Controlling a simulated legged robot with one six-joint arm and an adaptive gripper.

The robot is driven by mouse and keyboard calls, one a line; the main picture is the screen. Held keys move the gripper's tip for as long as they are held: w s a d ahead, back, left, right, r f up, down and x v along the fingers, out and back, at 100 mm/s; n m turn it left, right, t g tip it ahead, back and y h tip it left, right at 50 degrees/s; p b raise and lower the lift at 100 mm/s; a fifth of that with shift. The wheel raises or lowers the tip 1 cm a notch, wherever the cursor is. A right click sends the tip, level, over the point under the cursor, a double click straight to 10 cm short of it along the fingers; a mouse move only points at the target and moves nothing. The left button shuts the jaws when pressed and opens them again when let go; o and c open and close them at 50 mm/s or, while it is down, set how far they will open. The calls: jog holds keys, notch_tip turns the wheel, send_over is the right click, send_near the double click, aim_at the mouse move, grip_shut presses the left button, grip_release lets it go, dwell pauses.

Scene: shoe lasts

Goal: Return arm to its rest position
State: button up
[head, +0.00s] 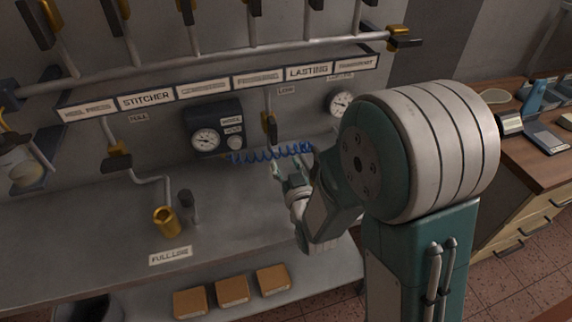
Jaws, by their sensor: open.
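My arm rises in the right half of the head view, with its large grey and green joint close to the camera. My gripper (291,172) is small and partly seen beyond the forearm, over the grey bench near the wall panel. Its fingers are apart and point toward the panel, just below a blue coiled hose (270,153). I see nothing between the fingers. Whether the gripper touches the hose cannot be told.
Pipes with valves and two gauges (206,140) (341,102) line the wall panel. A brass cup (167,221) stands on the grey bench (90,245). Brown boxes (232,290) sit on a lower shelf. A wooden desk (535,165) with devices stands at right.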

jog(key=s+d+r+m+g+h, duration=0.2)
jog(key=s+d+r+g+h, duration=0.1)
jog(key=s+d+r+g, duration=0.5)
jog(key=s+d+r+g+h, duration=0.1)
jog(key=s+d+g, duration=0.1)
jog(key=s, duration=0.5)
jog(key=s+d+r+m+g+h, duration=0.1)
jog(key=s+d, duration=0.3)
jog(key=s, duration=0.4)
jog(key=shift+r+g, duration=0.4)
jog(key=shift+r, duration=0.1)
